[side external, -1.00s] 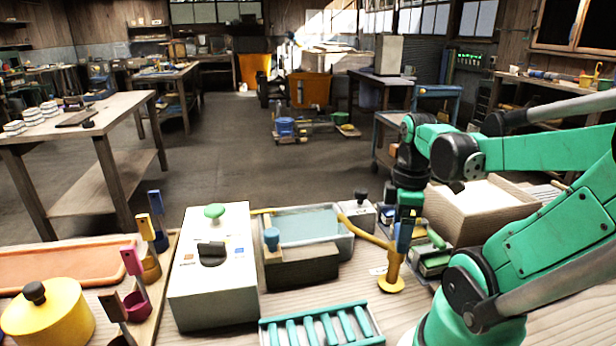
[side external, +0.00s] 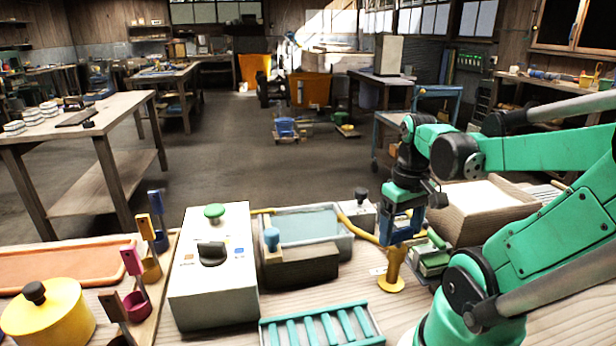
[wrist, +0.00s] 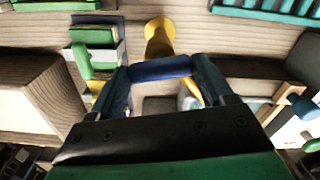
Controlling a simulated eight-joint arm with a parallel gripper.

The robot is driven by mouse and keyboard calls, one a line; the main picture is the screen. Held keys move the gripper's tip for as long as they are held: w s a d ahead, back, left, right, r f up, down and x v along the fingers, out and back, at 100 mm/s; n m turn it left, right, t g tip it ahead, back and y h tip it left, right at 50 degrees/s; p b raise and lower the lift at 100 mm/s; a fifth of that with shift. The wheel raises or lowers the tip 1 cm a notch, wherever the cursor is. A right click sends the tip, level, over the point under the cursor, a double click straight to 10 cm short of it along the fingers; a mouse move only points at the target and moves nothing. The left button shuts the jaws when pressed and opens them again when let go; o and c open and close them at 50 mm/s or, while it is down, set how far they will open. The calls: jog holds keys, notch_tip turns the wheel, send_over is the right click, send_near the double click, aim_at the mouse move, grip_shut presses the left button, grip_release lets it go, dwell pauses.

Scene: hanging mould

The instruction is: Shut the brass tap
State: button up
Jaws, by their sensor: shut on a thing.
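The brass tap (side external: 391,272) stands on the bench at centre right, a yellow pillar on a round foot with a yellow pipe running left from it. Its yellow body also shows at the top of the wrist view (wrist: 158,38). My gripper (side external: 401,231) is over the tap's top, pointing down. In the wrist view, a blue handle (wrist: 161,70) spans crosswise between my two blue fingers (wrist: 163,78), and my gripper is shut on it. In the side view the fingers largely hide the handle.
A grey basin (side external: 345,243) of pale liquid stands left of the tap, and a white box with a black knob (side external: 185,285) further left. A teal slatted rack (side external: 263,330) is in front. A green-topped block (side external: 433,262) and an open carton (side external: 455,220) stand close on the right.

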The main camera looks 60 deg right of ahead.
aim_at(400, 231)
jog(key=shift+m, duration=1.3)
jog(key=o, duration=1.2)
jog(key=shift+r, duration=2.8)
jog(key=w+a+f+n+t, duration=0.2)
jog(key=w+a+n+t, duration=0.5)
jog(key=w+a, duration=0.6)
jog(key=shift+w+a+f+n, duration=0.15)
jog(key=shift+a+f+n, duration=0.05)
jog(key=shift+a+n, duration=0.65)
